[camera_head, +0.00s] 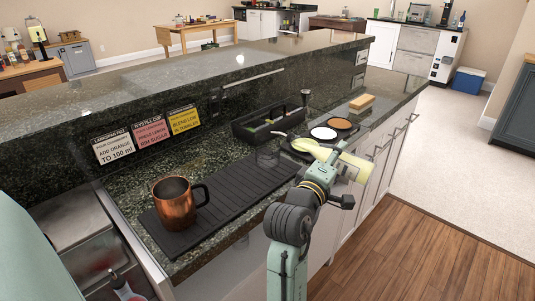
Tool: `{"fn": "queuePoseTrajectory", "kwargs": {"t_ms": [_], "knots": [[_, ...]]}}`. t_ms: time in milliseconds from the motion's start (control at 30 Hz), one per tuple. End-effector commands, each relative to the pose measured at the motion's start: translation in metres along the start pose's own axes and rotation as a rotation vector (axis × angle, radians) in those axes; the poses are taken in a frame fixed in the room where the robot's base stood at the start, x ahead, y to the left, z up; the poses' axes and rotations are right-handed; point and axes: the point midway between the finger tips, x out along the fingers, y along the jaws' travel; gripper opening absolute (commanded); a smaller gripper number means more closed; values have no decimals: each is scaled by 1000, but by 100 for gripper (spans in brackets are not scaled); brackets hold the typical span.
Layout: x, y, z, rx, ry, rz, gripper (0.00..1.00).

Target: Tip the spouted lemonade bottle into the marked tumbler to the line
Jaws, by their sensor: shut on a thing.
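My gripper (343,168) is shut on the pale yellow lemonade bottle (321,153). The bottle is tipped far over, close to level, with its neck and thin spout pointing left. The spout's tip shows above and slightly right of a small clear tumbler (267,158). The tumbler stands upright on the right end of the black ribbed bar mat (222,213). Its mark, its fill level and any stream from the spout are too small to make out. My gripper and wrist hide part of the bottle.
A copper mug (175,203) stands on the mat's left part. Three sign cards (149,132) lean on the raised bar. A sink (95,255) lies at left.

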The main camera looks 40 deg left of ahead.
Motion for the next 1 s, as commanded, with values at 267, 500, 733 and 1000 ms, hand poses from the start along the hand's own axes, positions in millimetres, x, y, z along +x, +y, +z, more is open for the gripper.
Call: {"fn": "queuePoseTrajectory", "kwargs": {"t_ms": [267, 500, 733, 1000], "knots": [[0, 5, 0, -14, 0, 3, 0], [0, 11, -1, -31, 0, 3, 0], [0, 13, -1, -42, 0, 2, 0], [0, 15, -1, -59, 0, 2, 0]]}}
